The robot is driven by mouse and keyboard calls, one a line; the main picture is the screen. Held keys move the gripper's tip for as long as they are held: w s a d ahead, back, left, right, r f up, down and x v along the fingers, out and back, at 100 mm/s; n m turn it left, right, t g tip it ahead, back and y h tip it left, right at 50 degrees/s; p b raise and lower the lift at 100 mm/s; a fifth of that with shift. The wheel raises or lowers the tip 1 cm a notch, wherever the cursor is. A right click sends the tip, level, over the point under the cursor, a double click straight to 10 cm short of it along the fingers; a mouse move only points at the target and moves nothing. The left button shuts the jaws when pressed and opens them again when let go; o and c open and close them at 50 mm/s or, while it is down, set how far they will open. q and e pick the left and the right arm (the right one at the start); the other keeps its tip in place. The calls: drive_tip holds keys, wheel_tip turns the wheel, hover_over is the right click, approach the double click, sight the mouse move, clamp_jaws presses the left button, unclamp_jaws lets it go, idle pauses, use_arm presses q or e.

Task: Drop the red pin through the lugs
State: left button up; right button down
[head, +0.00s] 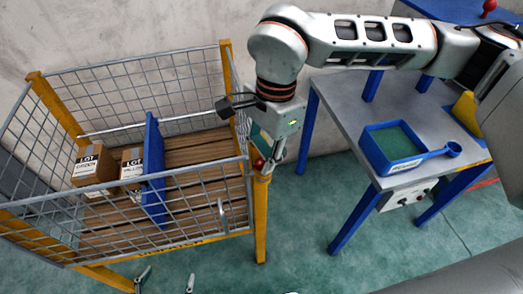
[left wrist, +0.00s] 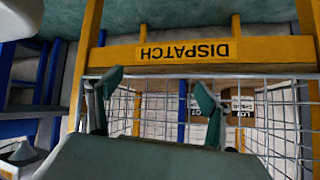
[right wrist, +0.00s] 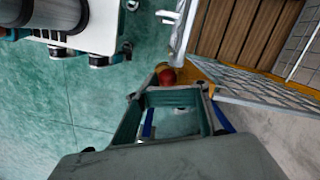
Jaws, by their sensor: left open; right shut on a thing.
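The red pin shows as a round red head at the top of the cage's yellow front right post in the head view (head: 259,164) and just past the fingertips in the right wrist view (right wrist: 167,76). My right gripper (head: 268,160) is shut on it; the fingertips meet close by the red head (right wrist: 170,92). The pin's shank and the lugs are hidden, so I cannot tell whether it is in them. My left gripper (head: 166,280) is open and empty, low in front of the cage; its spread fingers show in the left wrist view (left wrist: 156,100).
The wire cage (head: 120,249) has a yellow frame, a blue divider (head: 153,165) and boxes (head: 95,163). A DISPATCH label (left wrist: 188,52) is on its yellow beam. A grey table (head: 345,110) at right holds a blue tray (head: 375,160). Green floor lies clear between.

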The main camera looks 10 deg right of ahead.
drive_tip(key=shift+r, duration=0.2)
drive_tip(key=shift+d+f, duration=0.1)
drive_tip(key=shift+f, duration=0.5)
drive_tip(key=c, duration=1.4)
unclamp_jaws()
drive_tip(key=shift+o, duration=0.2)
